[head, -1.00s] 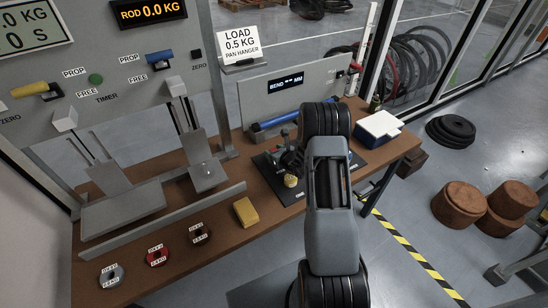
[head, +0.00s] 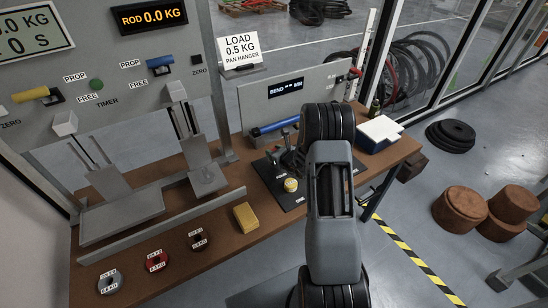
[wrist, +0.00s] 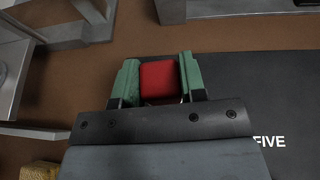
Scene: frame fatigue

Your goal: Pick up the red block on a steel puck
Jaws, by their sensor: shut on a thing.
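The red block (wrist: 158,84) sits between the two green fingers of my gripper (wrist: 158,68) in the wrist view. The fingers touch it on its left and right sides, so my gripper is shut on it. A black mat (wrist: 290,95) lies to its right and brown bench top to its left. I cannot tell whether the block is clear of the surface, and no steel puck shows under it. In the head view my arm hides the red block and most of the gripper.
The bench (head: 222,238) holds grey, red and dark ring weights (head: 110,281) at its front left, and a yellow block (head: 246,217). A yellow knob (head: 290,185) stands on the mat. A white-topped box (head: 379,133) is at the right end. Test machines line the back.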

